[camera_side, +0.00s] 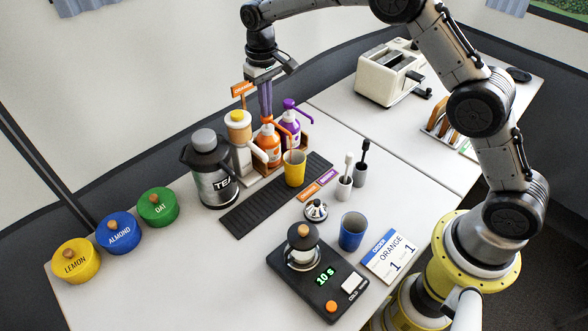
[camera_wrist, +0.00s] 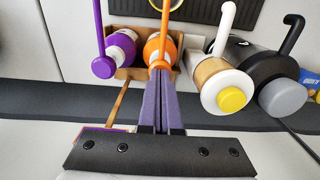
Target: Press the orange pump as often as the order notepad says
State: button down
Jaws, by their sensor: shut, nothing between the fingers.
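The orange pump bottle (camera_side: 267,145) stands in a wooden holder at the back of the counter. In the wrist view its orange pump head (camera_wrist: 160,47) is right at my fingertips. My gripper (camera_side: 267,117) points down above this pump with its fingers together and nothing between them. The fingertips (camera_wrist: 160,72) look to be at or just over the pump top; I cannot tell whether they touch. The order notepad (camera_side: 390,256) lies at the front right and reads ORANGE, with figures that look like 1 below. A yellow cup (camera_side: 295,168) stands under the orange spout.
A purple pump (camera_side: 290,127) stands close to the right, and a cream dispenser with a yellow knob (camera_side: 239,130) to the left.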

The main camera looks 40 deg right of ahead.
jog(key=shift+f, duration=0.6)
jog(key=shift+r, duration=1.5)
jog(key=shift+r, duration=0.15)
jog(key=shift+r, duration=2.9)
